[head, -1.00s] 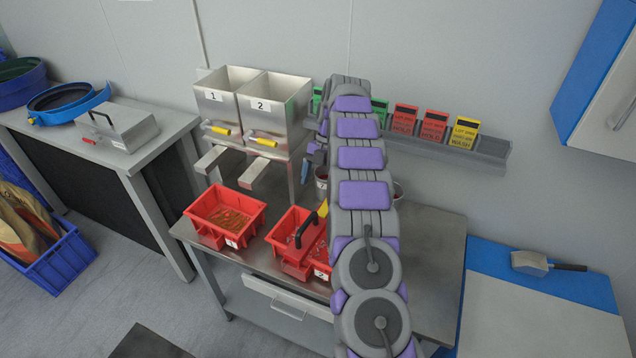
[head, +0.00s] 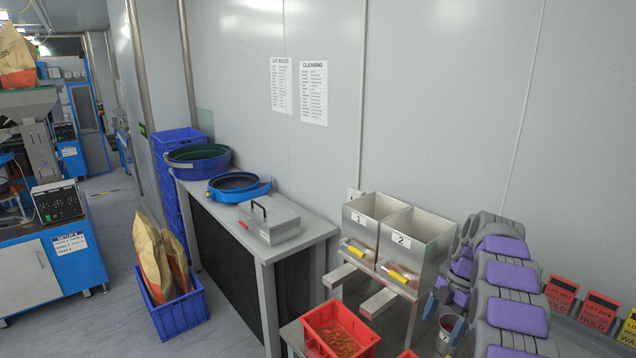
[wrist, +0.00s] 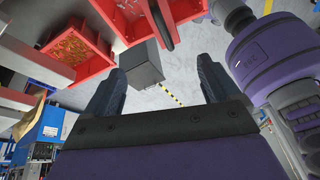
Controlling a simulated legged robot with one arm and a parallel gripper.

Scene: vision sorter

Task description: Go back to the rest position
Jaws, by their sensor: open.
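My gripper (wrist: 161,66) shows in the wrist view with its two dark fingers apart. Nothing is clasped between them. A grey box-like shape (wrist: 141,66) appears beyond the left finger; I cannot tell what it is. A red tray (head: 340,328) holding small orange-brown pieces stands under the hoppers. A red tray with such pieces also shows at the upper left of the wrist view (wrist: 108,62).
Two metal hoppers (head: 394,238) labelled 1 and 2 stand left of my arm. A side bench (head: 305,250) carries a metal case (head: 270,220) and blue sieves. A blue crate (head: 176,314) with sacks sits on the floor. Red cards (head: 597,312) line the wall at right.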

